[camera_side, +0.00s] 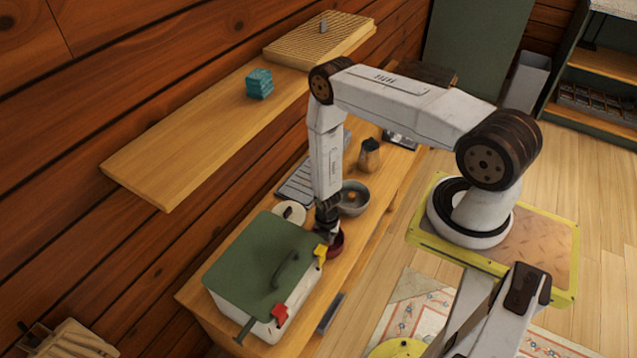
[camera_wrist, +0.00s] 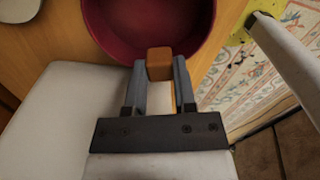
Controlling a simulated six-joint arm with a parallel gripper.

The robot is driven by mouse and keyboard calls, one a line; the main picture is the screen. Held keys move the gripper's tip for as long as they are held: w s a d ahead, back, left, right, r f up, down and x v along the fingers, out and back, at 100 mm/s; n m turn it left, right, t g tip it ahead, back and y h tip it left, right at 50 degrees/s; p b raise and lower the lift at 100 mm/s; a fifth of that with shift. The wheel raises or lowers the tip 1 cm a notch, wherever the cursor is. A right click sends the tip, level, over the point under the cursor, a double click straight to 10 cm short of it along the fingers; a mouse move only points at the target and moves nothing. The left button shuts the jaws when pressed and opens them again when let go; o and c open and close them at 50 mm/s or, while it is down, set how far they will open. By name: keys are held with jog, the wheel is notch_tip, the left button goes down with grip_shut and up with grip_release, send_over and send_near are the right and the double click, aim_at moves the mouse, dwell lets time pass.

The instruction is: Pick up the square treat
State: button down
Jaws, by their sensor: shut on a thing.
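The square treat is a small orange-brown block (camera_wrist: 159,58) in the wrist view. My gripper (camera_wrist: 160,72) is shut on it, with one grey finger on each side. The treat sits at the near rim of a dark red bowl (camera_wrist: 115,30), and I cannot tell its height above the bowl. In the side view my gripper (camera_side: 328,222) points down beside the red bowl (camera_side: 338,243), close to the green-lidded box. The treat is hidden there.
The white box with a green lid (camera_side: 255,262) and its red (camera_side: 279,315) and yellow (camera_side: 320,254) latches stand close to my gripper. A grey bowl (camera_side: 358,205) and a small jar (camera_side: 369,153) stand farther back on the bench. A shelf (camera_side: 180,152) is above.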

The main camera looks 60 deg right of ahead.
jog(key=s+a+r, duration=0.2)
jog(key=s+r, duration=0.6)
jog(key=s, duration=0.4)
jog(key=shift+s+a+r, duration=0.2)
jog(key=shift+a+r, duration=0.05)
jog(key=shift+a, duration=0.15)
